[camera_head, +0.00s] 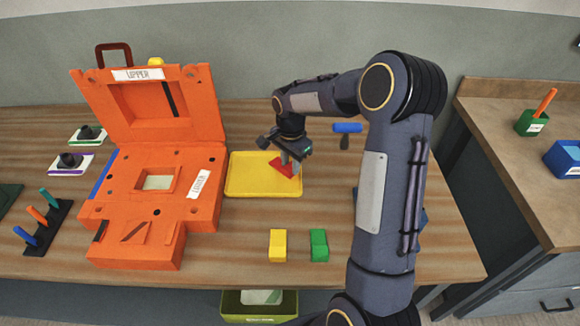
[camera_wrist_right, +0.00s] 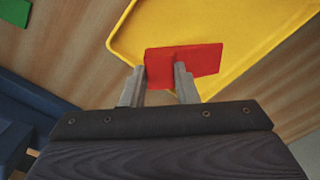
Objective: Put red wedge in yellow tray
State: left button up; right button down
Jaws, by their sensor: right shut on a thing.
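The red wedge (camera_head: 282,168) is at the right part of the yellow tray (camera_head: 248,178), between the fingers of my right gripper (camera_head: 288,166). In the right wrist view the red wedge (camera_wrist_right: 196,62) shows in front of the yellow tray (camera_wrist_right: 230,25), near its rim. My right gripper (camera_wrist_right: 160,88) is shut on it there. I cannot tell whether the wedge touches the tray floor. My left gripper is not in view.
An open orange mould (camera_head: 150,190) stands left of the tray. A yellow block (camera_head: 278,245) and a green block (camera_head: 318,245) lie in front. A blue-headed tool (camera_head: 347,128) lies behind my right arm. The table between tray and blocks is clear.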

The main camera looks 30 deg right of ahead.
aim_at(290, 167)
jog(key=shift+a+f, duration=0.1)
jog(key=shift+f, duration=1.1)
jog(key=shift+f, duration=0.15)
jog(key=c, duration=1.1)
grip_release()
notch_tip(290, 167, up, 12)
jog(key=s+a+r+n+t+y, duration=0.1)
jog(key=s+a+r+n, duration=0.2)
jog(key=s, duration=0.4)
jog(key=s+a+r+n+t+y, duration=0.1)
jog(key=s+a+r+n+t, duration=0.15)
jog(key=s, duration=0.35)
jog(key=s+a+f+n, duration=0.1)
jog(key=s+a+n, duration=0.1)
jog(key=s, duration=0.2)
jog(key=s+a+f+n+t+y, duration=0.1)
jog(key=s+a+n, duration=0.1)
jog(key=s+n, duration=0.1)
jog(key=s+a+f+n+t, duration=0.1)
jog(key=s+a+n, duration=0.1)
jog(key=s, duration=0.4)
jog(key=shift+s+a+n+y+b, duration=0.1)
jog(key=shift+a+n+y+b, duration=0.25)
jog(key=shift+n, duration=0.3)
